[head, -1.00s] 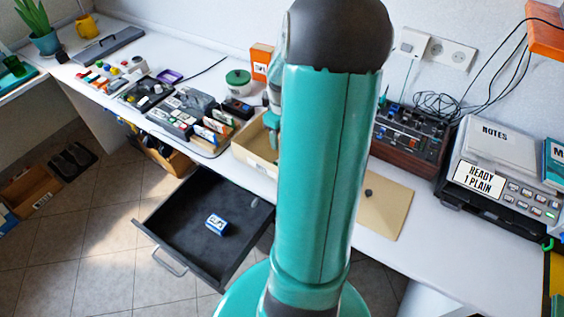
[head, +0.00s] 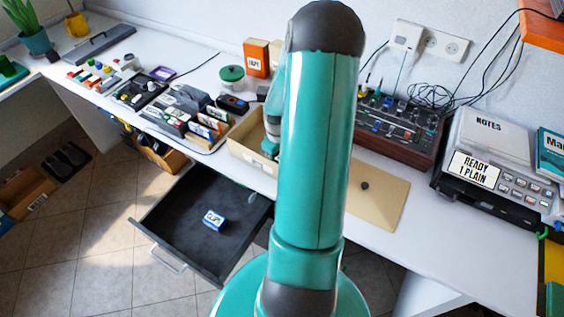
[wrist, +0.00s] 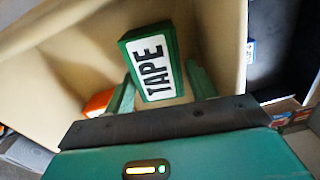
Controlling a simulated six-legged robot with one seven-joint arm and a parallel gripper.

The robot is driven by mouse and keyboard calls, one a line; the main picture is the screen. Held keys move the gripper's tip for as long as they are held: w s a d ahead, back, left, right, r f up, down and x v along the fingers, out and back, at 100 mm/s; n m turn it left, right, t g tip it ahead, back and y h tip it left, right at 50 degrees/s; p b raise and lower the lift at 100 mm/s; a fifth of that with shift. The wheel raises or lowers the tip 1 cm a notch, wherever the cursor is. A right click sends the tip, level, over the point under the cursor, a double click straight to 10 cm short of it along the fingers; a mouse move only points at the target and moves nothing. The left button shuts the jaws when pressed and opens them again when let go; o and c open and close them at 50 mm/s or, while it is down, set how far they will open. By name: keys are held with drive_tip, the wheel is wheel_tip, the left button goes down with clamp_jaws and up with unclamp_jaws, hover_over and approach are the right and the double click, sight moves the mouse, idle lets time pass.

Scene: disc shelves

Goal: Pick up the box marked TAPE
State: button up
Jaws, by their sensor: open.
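In the wrist view a green box marked TAPE (wrist: 157,62), with a white label, is in the tan open carton (wrist: 228,25). My gripper (wrist: 161,74) is open, with one green finger at each side of the box's lower end. I cannot tell whether the fingers touch it. In the head view the carton (head: 243,155) stands on the counter beside the open drawer; my arm hides part of it and the green box. An orange box (head: 256,48) behind the carton also has a label that seems to read TAPE.
The dark drawer (head: 185,232) is open and holds a blue-and-white box (head: 214,220). Trays of small items (head: 190,108) stand left of the carton. A control panel (head: 400,130) and a tan board (head: 385,195) lie to the right. An orange item (wrist: 98,103) shows beside the left finger.

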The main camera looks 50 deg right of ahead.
drive_tip(key=shift+f, duration=0.2)
drive_tip(key=c, duration=0.8)
drive_tip(key=shift+o, duration=0.2)
